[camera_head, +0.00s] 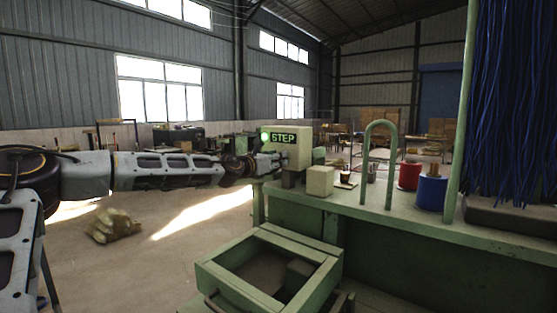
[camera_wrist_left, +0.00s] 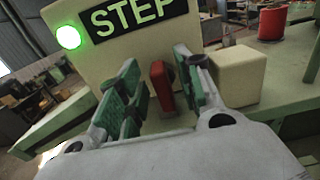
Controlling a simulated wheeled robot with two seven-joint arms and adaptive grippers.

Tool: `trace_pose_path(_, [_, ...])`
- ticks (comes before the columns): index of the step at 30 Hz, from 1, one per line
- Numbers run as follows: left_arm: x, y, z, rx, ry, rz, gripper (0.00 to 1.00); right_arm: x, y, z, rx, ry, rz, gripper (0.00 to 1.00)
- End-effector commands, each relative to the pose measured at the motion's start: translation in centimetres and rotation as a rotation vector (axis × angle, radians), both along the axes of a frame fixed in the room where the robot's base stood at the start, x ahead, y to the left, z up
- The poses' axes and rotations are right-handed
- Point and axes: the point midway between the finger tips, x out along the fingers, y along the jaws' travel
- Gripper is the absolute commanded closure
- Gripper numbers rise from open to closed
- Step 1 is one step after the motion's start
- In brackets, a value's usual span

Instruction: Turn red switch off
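The red switch (camera_wrist_left: 162,85) is on the front of a cream control box (camera_head: 304,147) marked STEP. A green lamp (camera_head: 265,137) on the box is lit; it also shows in the left wrist view (camera_wrist_left: 69,37). My left gripper (camera_wrist_left: 163,88) is open in front of the box, with one finger on each side of the switch. The right finger looks very close to the switch; I cannot tell whether it touches. In the head view my left gripper (camera_head: 278,162) hides the switch. My right gripper is not in view.
The box stands on a green workbench (camera_head: 385,205). A small cream block (camera_head: 320,181) sits beside it. A green hoop (camera_head: 367,160), a red spool (camera_head: 409,176), a blue spool (camera_head: 431,193) and hanging blue bristles (camera_head: 510,90) are to the right. A green open-topped frame (camera_head: 225,285) is below.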

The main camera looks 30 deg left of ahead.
Motion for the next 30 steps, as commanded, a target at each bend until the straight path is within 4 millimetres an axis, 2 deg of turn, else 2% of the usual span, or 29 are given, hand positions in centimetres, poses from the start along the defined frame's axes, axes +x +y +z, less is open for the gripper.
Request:
trace_pose_path(9, [1.1, -0.1, -0.1, 0.0, 0.001, 0.0, 0.64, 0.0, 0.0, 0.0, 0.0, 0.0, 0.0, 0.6])
trace_pose_path(22, [1.2, -0.1, -0.1, -0.001, 0.0, 0.0, 0.64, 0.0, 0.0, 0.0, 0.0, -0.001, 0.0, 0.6])
trace_pose_path(30, [1.2, -0.1, -0.1, -0.001, 0.0, 0.0, 0.97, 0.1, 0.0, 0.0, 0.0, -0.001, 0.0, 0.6])
